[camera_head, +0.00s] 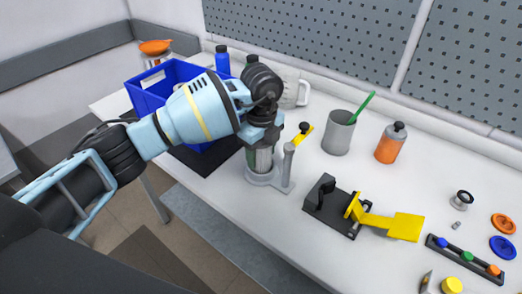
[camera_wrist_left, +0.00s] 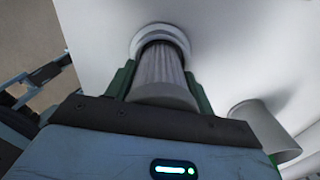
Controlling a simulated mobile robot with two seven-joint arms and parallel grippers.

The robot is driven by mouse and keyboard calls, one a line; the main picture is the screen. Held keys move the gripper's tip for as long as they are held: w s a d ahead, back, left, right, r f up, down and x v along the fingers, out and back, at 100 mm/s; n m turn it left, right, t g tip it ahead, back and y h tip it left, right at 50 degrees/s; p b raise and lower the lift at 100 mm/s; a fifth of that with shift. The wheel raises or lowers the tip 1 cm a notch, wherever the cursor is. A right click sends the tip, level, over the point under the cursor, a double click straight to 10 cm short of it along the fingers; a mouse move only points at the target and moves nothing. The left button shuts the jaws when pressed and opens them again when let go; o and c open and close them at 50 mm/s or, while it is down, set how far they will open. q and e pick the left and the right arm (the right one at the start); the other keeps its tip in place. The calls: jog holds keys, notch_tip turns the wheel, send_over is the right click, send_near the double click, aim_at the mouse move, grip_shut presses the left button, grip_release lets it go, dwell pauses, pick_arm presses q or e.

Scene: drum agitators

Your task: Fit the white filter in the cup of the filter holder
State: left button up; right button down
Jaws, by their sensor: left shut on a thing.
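The white pleated filter (camera_wrist_left: 158,68) sits between the green fingers of my left gripper (camera_wrist_left: 160,82) in the left wrist view. In the head view, my left gripper (camera_head: 260,157) points down over the grey filter holder (camera_head: 265,179), at its cup. The far end of the filter meets the round pale rim of the cup (camera_wrist_left: 160,30) in the left wrist view. How deep the filter sits in the cup cannot be told. The holder's upright post (camera_head: 288,165) stands just right of the gripper. My right gripper is not in view.
A blue crate (camera_head: 146,95) stands behind my left arm. A grey mug (camera_head: 337,133) with a green stick and an orange bottle (camera_head: 390,144) stand right of the holder. A black-and-yellow clamp (camera_head: 335,207) lies in front. Table between holder and clamp is narrow.

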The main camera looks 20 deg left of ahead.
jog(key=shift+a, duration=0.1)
pick_arm(q)
jog(key=o, duration=1.4)
jog(key=shift+r+p, duration=1)
jog(key=shift+r, duration=1.1)
jog(key=shift+r+p, duration=0.4)
jog(key=shift+r, duration=0.5)
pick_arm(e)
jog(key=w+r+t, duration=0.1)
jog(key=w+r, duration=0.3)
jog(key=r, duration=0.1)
